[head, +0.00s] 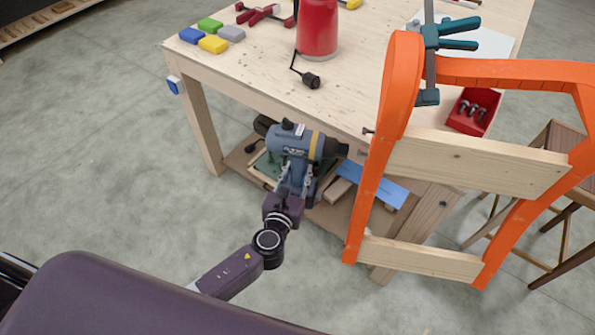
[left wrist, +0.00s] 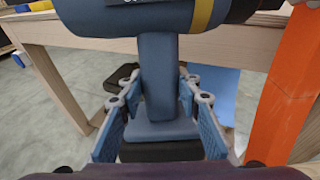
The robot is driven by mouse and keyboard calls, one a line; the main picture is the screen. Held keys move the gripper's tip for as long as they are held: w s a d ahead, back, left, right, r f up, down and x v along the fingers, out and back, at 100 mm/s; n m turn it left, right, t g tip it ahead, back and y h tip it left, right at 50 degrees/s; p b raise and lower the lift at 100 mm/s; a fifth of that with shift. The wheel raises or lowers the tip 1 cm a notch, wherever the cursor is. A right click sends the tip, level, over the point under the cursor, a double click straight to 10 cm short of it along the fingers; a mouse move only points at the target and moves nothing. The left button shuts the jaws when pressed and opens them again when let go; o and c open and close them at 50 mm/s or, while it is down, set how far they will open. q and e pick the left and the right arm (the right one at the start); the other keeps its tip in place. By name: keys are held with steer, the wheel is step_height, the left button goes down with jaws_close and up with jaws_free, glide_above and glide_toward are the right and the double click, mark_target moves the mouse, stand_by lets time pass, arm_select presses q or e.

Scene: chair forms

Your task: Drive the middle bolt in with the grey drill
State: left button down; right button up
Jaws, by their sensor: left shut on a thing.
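The blue-grey drill (head: 288,138) with a yellow band is upright in front of the workbench, its nose pointing right toward the orange chair form. My left gripper (head: 295,180) is shut on the drill's handle; in the left wrist view the handle (left wrist: 158,80) stands between the two blue finger pads. A small bolt (head: 368,131) sticks out from the left side of the orange chair frame (head: 383,130), slightly above and right of the drill's nose. Whether it is the middle one I cannot tell. The drill's tip touches no bolt that I can see. My right gripper is out of view.
The wooden workbench (head: 270,75) carries coloured blocks, a red canister (head: 317,30) and a red tray (head: 472,112) with bolts. A teal clamp (head: 430,45) sits at the chair frame's top. A lower shelf lies behind the drill. A stool (head: 555,145) stands right. Floor at left is clear.

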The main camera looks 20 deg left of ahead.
arm_select(q)
steer(key=shift+w+d+r, duration=0.15)
steer(key=shift+d, duration=1)
steer(key=shift+w+d+r, duration=0.1)
steer(key=shift+d+r, duration=0.05)
steer(key=shift+d, duration=1)
stand_by(3.6)
steer(key=shift+a, duration=0.15)
steer(key=shift+s+a+p, duration=0.15)
steer(key=shift+a+p, duration=0.4)
steer(key=shift+a, duration=2.35)
steer(key=shift+r, duration=0.1)
